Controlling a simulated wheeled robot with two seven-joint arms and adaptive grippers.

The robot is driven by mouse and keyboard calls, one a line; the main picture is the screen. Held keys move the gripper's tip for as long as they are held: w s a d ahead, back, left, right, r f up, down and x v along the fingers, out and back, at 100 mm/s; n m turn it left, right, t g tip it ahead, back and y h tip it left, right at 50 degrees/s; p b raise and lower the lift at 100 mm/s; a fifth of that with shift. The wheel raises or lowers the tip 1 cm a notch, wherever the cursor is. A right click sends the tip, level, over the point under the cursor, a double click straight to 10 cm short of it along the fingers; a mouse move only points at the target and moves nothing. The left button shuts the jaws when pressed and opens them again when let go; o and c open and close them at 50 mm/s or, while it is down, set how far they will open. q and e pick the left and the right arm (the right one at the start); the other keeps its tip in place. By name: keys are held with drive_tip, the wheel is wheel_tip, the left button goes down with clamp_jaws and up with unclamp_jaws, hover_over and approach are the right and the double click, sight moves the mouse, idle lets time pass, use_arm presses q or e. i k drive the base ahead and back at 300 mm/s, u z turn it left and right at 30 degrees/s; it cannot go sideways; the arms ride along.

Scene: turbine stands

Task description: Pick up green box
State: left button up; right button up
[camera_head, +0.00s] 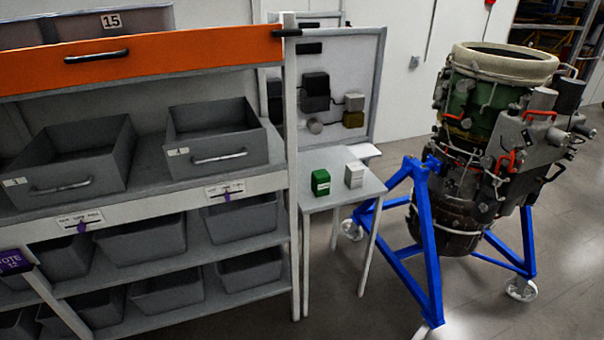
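The green box (321,182) stands upright on a small white table (333,197), near the table's left side. A white box (354,174) stands just to its right, with a small gap between them. Neither of my grippers shows in the head view, and nothing is touching the green box.
A shelf unit with grey bins (215,140) and an orange drawer front (140,62) fills the left, its white post (292,170) close beside the table. A turbine (480,140) on a blue wheeled stand (425,235) stands right. Floor (365,310) in front of the table is clear.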

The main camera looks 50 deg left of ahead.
sight(320, 186)
drive_tip(key=u, duration=0.95)
drive_tip(key=i, duration=0.95)
drive_tip(key=u, duration=1)
